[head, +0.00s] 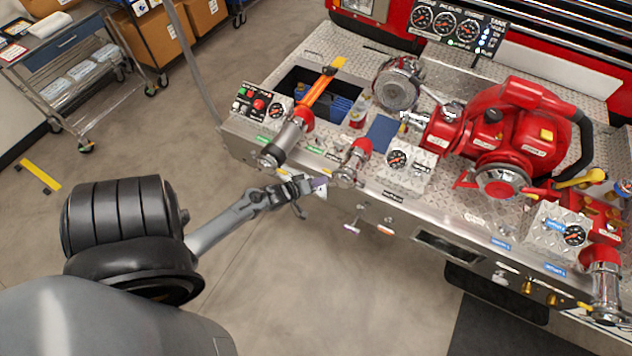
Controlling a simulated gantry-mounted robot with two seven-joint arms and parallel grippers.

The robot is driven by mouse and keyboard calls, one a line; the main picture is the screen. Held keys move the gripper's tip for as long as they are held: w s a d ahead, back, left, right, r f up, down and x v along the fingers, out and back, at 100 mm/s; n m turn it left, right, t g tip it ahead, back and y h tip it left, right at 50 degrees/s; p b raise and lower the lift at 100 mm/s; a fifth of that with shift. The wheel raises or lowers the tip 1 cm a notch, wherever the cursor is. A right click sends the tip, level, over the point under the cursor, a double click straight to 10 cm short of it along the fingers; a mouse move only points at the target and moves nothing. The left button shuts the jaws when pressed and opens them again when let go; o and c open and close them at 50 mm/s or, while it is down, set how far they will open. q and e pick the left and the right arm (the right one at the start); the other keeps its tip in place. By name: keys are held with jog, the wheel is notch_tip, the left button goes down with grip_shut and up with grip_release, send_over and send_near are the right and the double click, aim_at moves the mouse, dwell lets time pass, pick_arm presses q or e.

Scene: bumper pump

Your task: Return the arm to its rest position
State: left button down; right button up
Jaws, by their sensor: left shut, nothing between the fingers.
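My left arm comes in from the lower left. My left gripper (308,188) is shut and empty in front of the bumper's front edge, close to a red and chrome outlet (352,160). I cannot tell whether the gripper touches that outlet. The diamond-plate bumper (460,205) carries a red pump (510,130). My right gripper is not in view.
Another red outlet (288,138) and a control box (257,106) sit at the bumper's left end. A wheeled metal cart (75,75) stands at the upper left. The floor (310,285) below the bumper is clear.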

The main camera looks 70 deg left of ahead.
pick_arm(q)
jog(key=d+r+m+g+h+p, duration=0.1)
jog(key=d+r+m+p, duration=0.1)
jog(key=d+r, duration=0.5)
jog(key=d+r+m+g+h+p, duration=0.1)
jog(key=d+r+m+p, duration=0.15)
jog(key=d, duration=0.75)
jog(key=d+r+m+g+h+p, duration=0.1)
jog(key=d+r+m+h+p, duration=0.15)
jog(key=d+r, duration=0.5)
jog(key=s+d+r+m+g+y, duration=0.1)
jog(key=s+d+r+m+g, duration=0.2)
jog(key=s+m, duration=0.1)
jog(key=s+d+r+m+g, duration=0.2)
jog(key=s+d+m+g, duration=0.1)
jog(key=s, duration=0.4)
jog(key=shift+r+m+g+y+b, duration=0.4)
jog(key=shift+m+g, duration=0.1)
jog(key=shift+m, duration=0.2)
